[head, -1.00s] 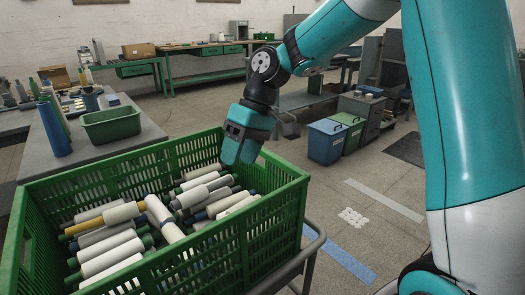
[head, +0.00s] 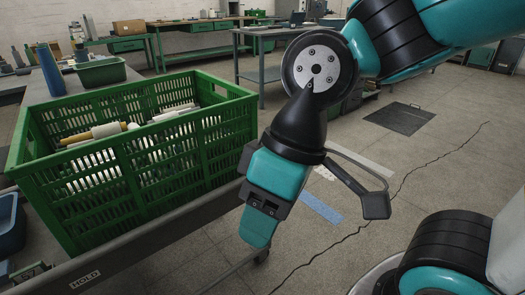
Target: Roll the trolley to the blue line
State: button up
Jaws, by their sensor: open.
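The trolley shows as a grey top edge (head: 160,238) under a green slatted crate (head: 185,145), with a caster (head: 262,257) low at its right. The crate holds several white bobbins (head: 105,155). The blue line (head: 320,208) is a short strip on the floor, to the right of the trolley and partly hidden behind my arm. My gripper (head: 259,226) is open and points down in front of the trolley's right end. I see nothing between its fingers, and cannot tell whether it touches the trolley.
A dark floor mat (head: 400,117) lies at back right. A long crack (head: 400,190) crosses the open floor. A HOLD label (head: 85,278) shows at lower left.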

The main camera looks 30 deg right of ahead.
aim_at(109, 268)
jog(key=u, duration=0.15)
jog(key=k, duration=0.3)
jog(key=z, duration=1.25)
jog(key=i, duration=0.65)
jog(key=z, duration=0.75)
jog(key=i, duration=1.5)
jog(key=u, duration=1)
jog(key=i, duration=0.65)
jog(key=u, duration=0.7)
